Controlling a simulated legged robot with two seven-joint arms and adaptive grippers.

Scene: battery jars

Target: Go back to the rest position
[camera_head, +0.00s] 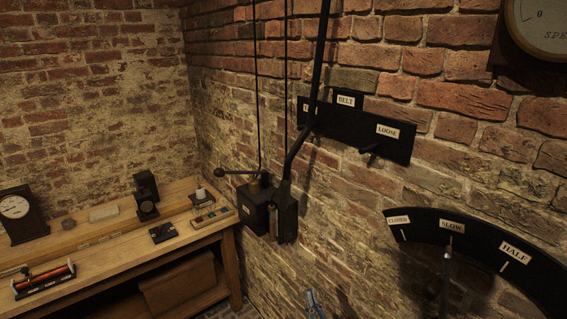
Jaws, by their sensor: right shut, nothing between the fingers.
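Only a small blue-grey tip of my right gripper (314,303) shows, at the bottom edge, right of centre. It is shut and empty, in front of the lower brick wall and apart from the levers. The rest of my right arm is out of the frame. My left gripper is not in view.
A wooden bench (120,250) at left holds a clock (17,214), a red rod on a stand (44,278) and small items. Dark lever boxes (284,217) hang on the brick wall. A BELT/LOOSE plate (395,148) and a curved speed plate (480,232) are at right.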

